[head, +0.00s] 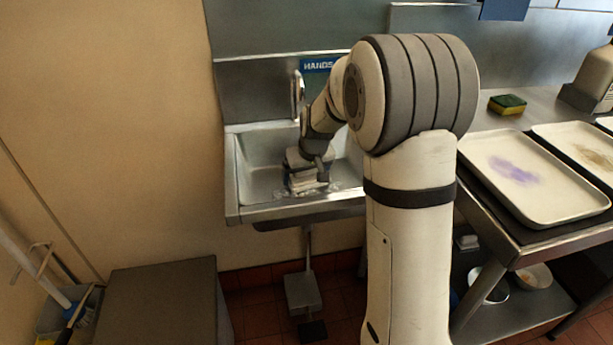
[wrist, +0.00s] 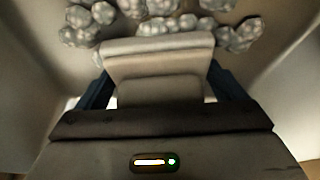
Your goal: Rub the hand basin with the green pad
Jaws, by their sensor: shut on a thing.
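The steel hand basin (head: 262,170) is fixed to the wall panel under a blue "HANDS" sign (head: 318,65). My gripper (head: 306,168) points down into the basin near its front wall. It is shut on a pale grey-white block (head: 304,187), which shows between the dark fingers (wrist: 158,88) in the wrist view (wrist: 155,58). The block does not look green. Whitish foamy clumps (wrist: 155,26) lie in the basin just ahead of it. Whether the block touches the basin floor I cannot tell. A green and yellow pad (head: 507,104) lies on the counter at the right.
The tap (head: 298,88) rises at the back of the basin, close to my arm. A tray with a purple smear (head: 520,195) and a second tray (head: 585,150) lie on the right counter. A dark box (head: 155,300) stands at the lower left.

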